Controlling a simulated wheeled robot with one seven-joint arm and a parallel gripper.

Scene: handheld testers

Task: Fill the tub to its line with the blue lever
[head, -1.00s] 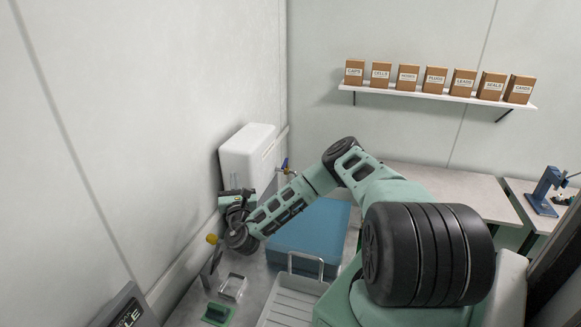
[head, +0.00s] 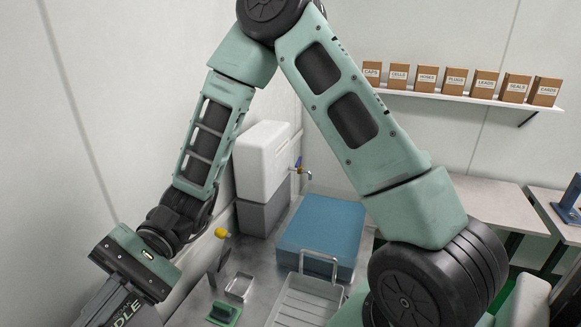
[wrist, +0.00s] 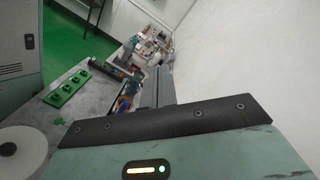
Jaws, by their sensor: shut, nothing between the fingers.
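The blue lever (head: 299,163) is on the tap at the right side of a white tank (head: 262,155), which stands on a grey block against the wall. A small clear tub (head: 239,297) is on the grey bench left of the tray; its line and any water in it are too small to tell.
A blue box (head: 320,228) sits below and right of the tap. A pale ribbed tray (head: 305,300) with a handle, a green block (head: 223,313) and a yellow knob (head: 221,233) are in front. The wrist view shows a green plate (wrist: 68,88) on a bench.

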